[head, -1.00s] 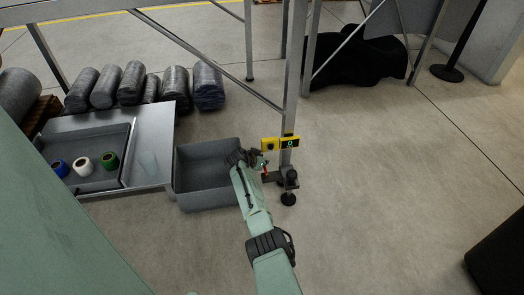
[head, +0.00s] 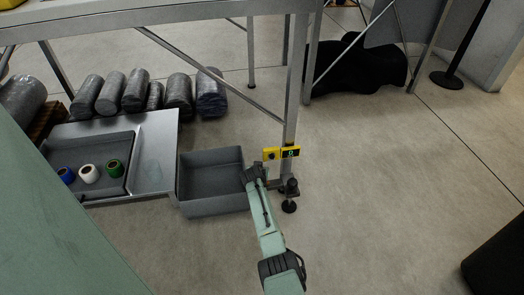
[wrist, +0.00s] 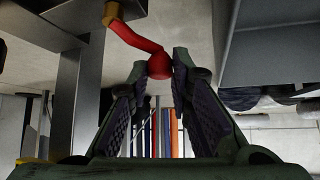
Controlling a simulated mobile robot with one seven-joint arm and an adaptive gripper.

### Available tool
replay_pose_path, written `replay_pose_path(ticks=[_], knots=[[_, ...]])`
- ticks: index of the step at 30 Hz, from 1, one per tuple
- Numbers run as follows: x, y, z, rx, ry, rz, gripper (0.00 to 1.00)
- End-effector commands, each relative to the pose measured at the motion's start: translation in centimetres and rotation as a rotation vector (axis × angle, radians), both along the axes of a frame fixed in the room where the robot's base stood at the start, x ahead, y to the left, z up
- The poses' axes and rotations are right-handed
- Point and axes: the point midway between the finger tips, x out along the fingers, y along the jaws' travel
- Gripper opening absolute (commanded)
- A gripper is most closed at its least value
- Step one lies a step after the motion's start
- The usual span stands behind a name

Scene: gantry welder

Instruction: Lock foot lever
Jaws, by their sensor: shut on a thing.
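The red foot lever (wrist: 136,40) shows in the wrist view, running from a brass-coloured pivot (wrist: 112,14) at the top to a round red knob (wrist: 160,65). My gripper (wrist: 161,66) is shut on the knob, with one fingertip on each side of it. In the head view my gripper (head: 254,172) is low beside the steel leg (head: 291,115) and its black levelling foot (head: 290,205). There the lever is hidden by the gripper or too small to make out.
A metal tray table (head: 158,165) with spools is further left.

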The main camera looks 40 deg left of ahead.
Motion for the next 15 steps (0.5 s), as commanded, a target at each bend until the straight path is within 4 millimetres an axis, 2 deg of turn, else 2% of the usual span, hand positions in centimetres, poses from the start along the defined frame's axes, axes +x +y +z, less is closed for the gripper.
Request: replay_pose_path(ticks=[2,15], knots=[[-0.2,-0.2,0.4,0.002,0.003,0.069,0.00],[-1.9,-0.5,-0.4,0.003,-0.001,0.486,0.00]])
